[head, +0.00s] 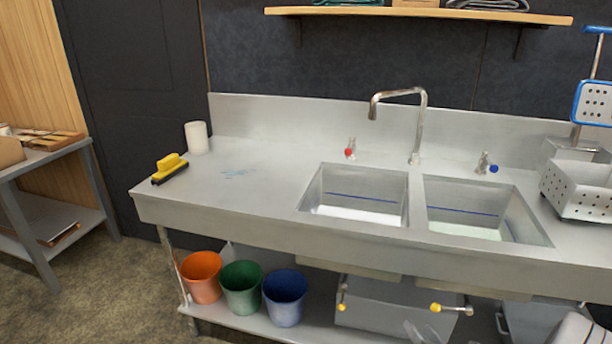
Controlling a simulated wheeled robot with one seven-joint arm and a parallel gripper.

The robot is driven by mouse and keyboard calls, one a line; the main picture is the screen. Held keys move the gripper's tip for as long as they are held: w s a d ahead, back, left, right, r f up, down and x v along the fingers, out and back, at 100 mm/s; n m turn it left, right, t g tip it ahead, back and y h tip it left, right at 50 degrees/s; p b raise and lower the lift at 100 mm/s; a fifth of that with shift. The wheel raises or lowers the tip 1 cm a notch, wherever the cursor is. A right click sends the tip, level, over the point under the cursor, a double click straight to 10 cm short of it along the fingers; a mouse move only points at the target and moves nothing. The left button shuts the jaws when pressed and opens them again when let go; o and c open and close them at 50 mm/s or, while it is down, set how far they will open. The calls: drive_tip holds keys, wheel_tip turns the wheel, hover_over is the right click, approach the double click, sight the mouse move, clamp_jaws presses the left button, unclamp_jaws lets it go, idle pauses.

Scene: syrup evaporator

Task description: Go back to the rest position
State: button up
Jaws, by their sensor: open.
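My gripper cannot be made out in the head view. The steel sink counter (245,188) fills the middle of the view. It has a left basin (355,195) and a right basin (475,210), each with a blue line on its wall and a pale bottom. A bent tap (419,125) stands behind them, between a red-topped valve (350,149) and a blue-topped valve (485,163). A yellow-handled brush (169,166) lies at the counter's left end, beside a white roll (197,137). A faint bluish smear (238,172) marks the bare counter top.
Orange (201,277), green (241,287) and blue (285,297) buckets stand on the lower shelf. A perforated steel basket (580,190) sits at the right. A wall shelf (430,12) hangs above. A side table (45,155) stands left, with open floor (90,290) in front.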

drive_tip(key=a+r+n+g+y+p, duration=0.25)
drive_tip(key=a+r+n, duration=0.4)
drive_tip(key=n, duration=0.35)
drive_tip(key=a+r+n+g+y+p, duration=0.1)
drive_tip(key=a+r+n+g+p, duration=0.1)
drive_tip(key=a+r+n+g, duration=0.65)
drive_tip(key=s+r+n+h+p, duration=0.2)
drive_tip(key=s+r+n, duration=0.4)
drive_tip(key=s+n, duration=0.2)
drive_tip(key=s+a+r+n+h+p, duration=0.1)
drive_tip(key=s+r+n+h+p, duration=0.2)
drive_tip(key=s+r+n, duration=0.4)
drive_tip(key=s+n, duration=0.2)
drive_tip(key=n, duration=0.4)
drive_tip(key=shift+a+r, duration=0.2)
drive_tip(key=shift+r, duration=0.05)
